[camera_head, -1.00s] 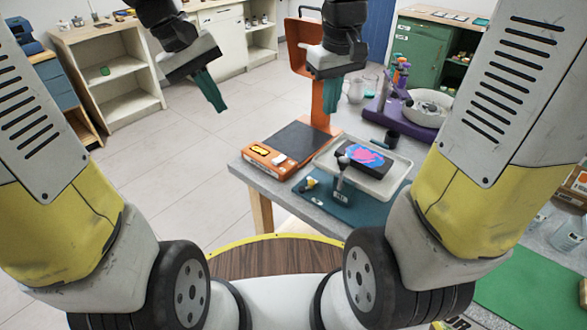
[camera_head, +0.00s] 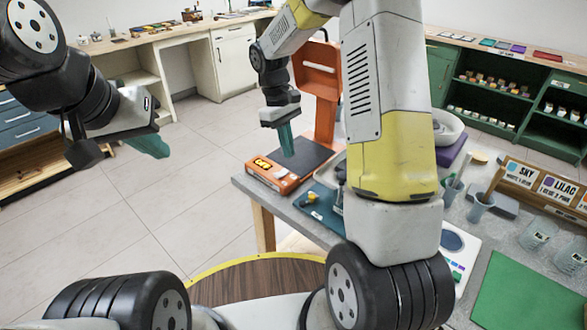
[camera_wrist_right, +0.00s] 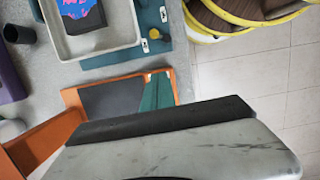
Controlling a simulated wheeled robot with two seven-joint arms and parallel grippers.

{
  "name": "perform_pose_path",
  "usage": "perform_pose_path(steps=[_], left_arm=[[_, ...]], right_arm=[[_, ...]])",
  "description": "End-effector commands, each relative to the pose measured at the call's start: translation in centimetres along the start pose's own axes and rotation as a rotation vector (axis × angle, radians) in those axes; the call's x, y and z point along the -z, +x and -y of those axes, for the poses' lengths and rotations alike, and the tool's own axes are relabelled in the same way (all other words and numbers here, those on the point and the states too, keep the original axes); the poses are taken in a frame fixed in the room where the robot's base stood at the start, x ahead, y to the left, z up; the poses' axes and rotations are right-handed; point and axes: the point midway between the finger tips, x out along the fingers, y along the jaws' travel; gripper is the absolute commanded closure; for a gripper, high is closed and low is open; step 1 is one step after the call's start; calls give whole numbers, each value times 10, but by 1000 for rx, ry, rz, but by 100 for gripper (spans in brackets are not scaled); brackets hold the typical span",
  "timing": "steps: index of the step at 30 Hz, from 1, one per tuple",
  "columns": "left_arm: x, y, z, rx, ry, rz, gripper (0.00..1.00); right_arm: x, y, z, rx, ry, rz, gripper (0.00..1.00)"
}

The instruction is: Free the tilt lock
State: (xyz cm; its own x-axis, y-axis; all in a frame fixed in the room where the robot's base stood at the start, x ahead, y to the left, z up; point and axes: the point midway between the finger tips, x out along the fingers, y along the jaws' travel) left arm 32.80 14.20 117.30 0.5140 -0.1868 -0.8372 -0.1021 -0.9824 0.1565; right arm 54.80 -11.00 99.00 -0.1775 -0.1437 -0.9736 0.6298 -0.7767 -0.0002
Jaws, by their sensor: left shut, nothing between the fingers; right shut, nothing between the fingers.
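No part can be made out for certain as the tilt lock. An orange bench device (camera_head: 263,176) with a dark flat plate (camera_head: 312,153) and a tall orange upright (camera_head: 325,118) stands at the table's left end. It also shows in the right wrist view (camera_wrist_right: 72,98). My right gripper (camera_head: 287,150) is shut and empty, its teal fingers pointing down over the dark plate; contact cannot be told. The fingers also show in the right wrist view (camera_wrist_right: 158,92). My left gripper (camera_head: 152,147) is shut and empty over the floor at the left, well away from the table.
A teal mat (camera_head: 318,207) carries a small yellow-knobbed item (camera_head: 312,197). A pale tray (camera_wrist_right: 137,35) with a pink-and-blue picture board (camera_wrist_right: 82,12) shows in the right wrist view. My right arm covers much of the table. Cups (camera_head: 480,205) and a green mat (camera_head: 525,295) lie right.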

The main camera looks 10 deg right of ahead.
Motion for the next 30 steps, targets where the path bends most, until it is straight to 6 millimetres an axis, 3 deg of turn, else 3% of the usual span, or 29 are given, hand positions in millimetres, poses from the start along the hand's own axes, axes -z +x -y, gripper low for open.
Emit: perform_pose_path(steps=[10,24,30], left_arm=[[0,0,0,0,-2,1,100],[0,0,0,-1,-3,1,100],[1,0,0,-1,-3,1,100]], right_arm=[[0,9,0,1,1,1,100],[-1,102,1,3,0,2,100],[-27,112,0,1,3,-1,100]])
